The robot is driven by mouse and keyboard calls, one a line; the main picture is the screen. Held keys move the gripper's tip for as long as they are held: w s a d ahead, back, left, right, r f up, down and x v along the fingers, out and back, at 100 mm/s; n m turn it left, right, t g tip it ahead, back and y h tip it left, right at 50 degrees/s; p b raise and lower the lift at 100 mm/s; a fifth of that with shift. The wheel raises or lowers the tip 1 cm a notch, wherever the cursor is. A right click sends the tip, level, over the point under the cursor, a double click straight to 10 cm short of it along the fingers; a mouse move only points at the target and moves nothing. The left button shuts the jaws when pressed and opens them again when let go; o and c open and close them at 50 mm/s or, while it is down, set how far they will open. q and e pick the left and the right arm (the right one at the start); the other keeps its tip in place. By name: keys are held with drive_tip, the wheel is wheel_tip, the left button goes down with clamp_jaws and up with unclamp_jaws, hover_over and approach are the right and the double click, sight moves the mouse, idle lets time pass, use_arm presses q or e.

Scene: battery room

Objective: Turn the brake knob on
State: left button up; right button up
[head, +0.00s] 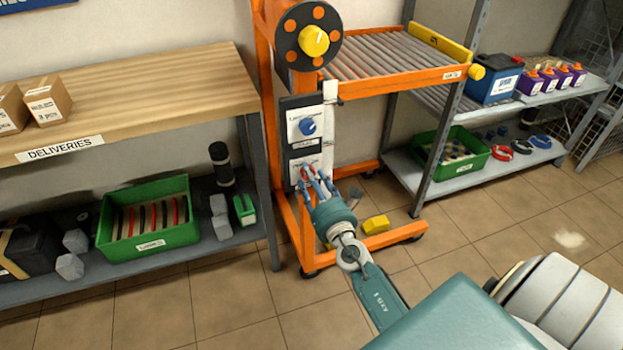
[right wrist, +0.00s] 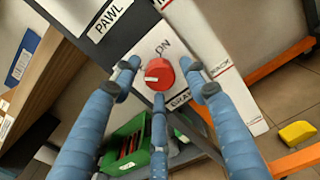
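The brake knob (right wrist: 160,74) is small, round and red, with a pale mark on its face. It sits on a white plate (right wrist: 152,52) with "ON" printed above it and a partly covered "BRAKE" label below. In the head view, a bit of red knob (head: 306,171) shows on the lower panel of the orange cart, mostly behind my fingers. My right gripper (head: 313,178) has its three blue fingers spread around the knob; gaps show between the fingertips and the knob in the right wrist view (right wrist: 164,84). My left gripper is out of view.
Above the brake plate is a panel with a blue knob (head: 307,126). The orange cart (head: 282,150) also carries a dark disc with a yellow hub (head: 314,41). A wooden bench (head: 150,90) stands left; shelves (head: 490,175) stand right. A yellow block (head: 376,225) lies near the cart base.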

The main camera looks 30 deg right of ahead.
drive_tip(key=c, duration=0.8)
drive_tip(key=shift+m, duration=0.4)
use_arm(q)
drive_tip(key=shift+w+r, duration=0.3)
use_arm(e)
drive_tip(key=shift+f+m, duration=0.1)
drive_tip(key=shift+m, duration=8.7)
